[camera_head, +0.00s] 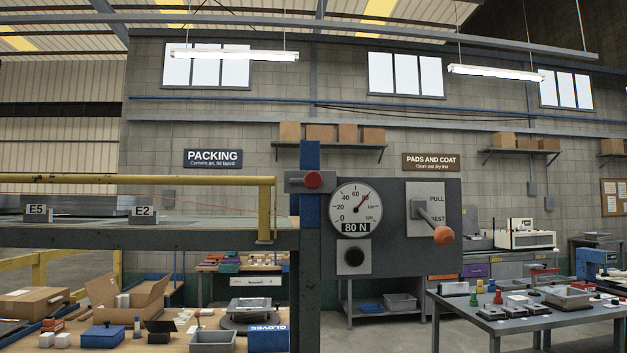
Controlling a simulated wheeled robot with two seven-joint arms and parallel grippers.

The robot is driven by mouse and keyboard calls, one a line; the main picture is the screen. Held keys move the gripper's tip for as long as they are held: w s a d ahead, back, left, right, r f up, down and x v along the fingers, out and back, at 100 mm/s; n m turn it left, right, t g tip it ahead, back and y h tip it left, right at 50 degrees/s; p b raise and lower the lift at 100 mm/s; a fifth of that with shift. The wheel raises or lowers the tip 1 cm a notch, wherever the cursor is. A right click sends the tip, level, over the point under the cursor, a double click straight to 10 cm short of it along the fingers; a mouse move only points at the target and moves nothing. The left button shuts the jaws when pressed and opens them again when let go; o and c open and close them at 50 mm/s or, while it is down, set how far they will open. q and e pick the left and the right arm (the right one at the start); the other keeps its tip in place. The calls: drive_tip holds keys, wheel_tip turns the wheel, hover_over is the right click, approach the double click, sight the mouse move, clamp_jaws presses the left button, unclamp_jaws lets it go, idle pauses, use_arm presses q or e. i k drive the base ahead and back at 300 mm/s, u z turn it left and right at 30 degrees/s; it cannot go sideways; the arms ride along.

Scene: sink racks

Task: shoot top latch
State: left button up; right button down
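A grey latch-like block with a red knob (313,180) sits across an upright post, at the joint between its blue upper part (310,215) and the rails. Whether its bolt is shot or drawn cannot be told. To its right, a dark panel (390,260) carries a round dial gauge (350,205) with a red needle, an "80 N" label and a black button (354,257). A lever with an orange knob (443,235) stands on a plate marked "PULL" and "REST", its knob low, beside "REST". Neither of my grippers is in view.
A yellow rail (140,180) and a long deck with tags E5 (38,211) and E2 (144,212) run left of the post. A grey table (530,322) stands right.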

sight(312, 179)
drive_tip(key=z, duration=0.4)
drive_tip(key=k, duration=1)
drive_tip(key=z, duration=1.6)
drive_tip(key=i, duration=1.2)
drive_tip(key=u, duration=1.2)
drive_tip(key=i, duration=0.5)
drive_tip(key=u, duration=0.55)
